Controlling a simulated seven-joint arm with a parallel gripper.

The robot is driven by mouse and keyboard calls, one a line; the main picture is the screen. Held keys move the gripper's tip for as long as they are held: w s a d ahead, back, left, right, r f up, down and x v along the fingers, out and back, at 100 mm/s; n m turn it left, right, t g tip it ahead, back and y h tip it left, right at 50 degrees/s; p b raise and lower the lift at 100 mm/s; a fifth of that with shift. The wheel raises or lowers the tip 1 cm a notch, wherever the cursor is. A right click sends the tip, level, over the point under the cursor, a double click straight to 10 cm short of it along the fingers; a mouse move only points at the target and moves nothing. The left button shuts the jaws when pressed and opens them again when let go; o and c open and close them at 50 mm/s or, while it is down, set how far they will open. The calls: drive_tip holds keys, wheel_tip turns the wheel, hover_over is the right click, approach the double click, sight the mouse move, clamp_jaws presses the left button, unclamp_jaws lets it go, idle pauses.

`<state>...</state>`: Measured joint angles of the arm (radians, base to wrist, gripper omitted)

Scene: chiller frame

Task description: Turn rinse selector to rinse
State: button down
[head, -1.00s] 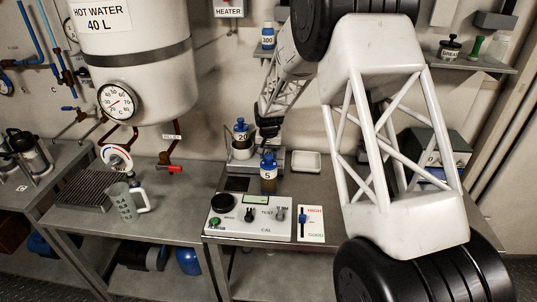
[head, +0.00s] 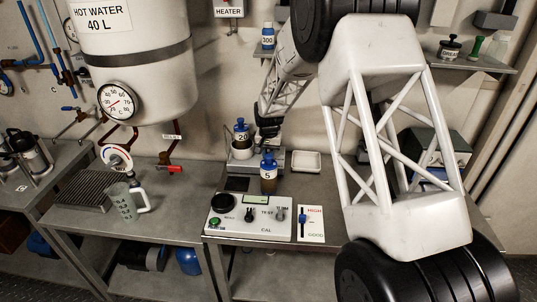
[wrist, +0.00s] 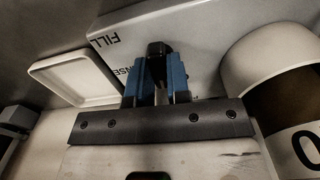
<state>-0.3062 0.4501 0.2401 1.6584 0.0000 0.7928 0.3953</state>
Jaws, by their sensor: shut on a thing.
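In the wrist view, my gripper (wrist: 155,80) has its two blue fingers closed around a small black knob (wrist: 156,50), the rinse selector. The knob is at the front of a pale box (wrist: 200,35) lettered "FILL" and, partly covered by a finger, "…NSE". Both labels appear upside down. The fingers hide much of the knob, so its exact angle is hard to tell.
A bottle marked 20 (head: 242,132) and one marked 5 (head: 268,172) stand close to my gripper. A shallow white dish (head: 306,161) lies to their right. A control panel (head: 250,218) is in front. A white cup-like container (wrist: 275,60) is near the fingers on the right.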

drive_tip(key=m, duration=0.5)
drive_tip(key=shift+m, duration=0.3)
drive_tip(key=m, duration=0.5)
idle(0.4)
drive_tip(key=c, duration=1.1)
unclamp_jaws()
drive_tip(key=shift+r, duration=3.9)
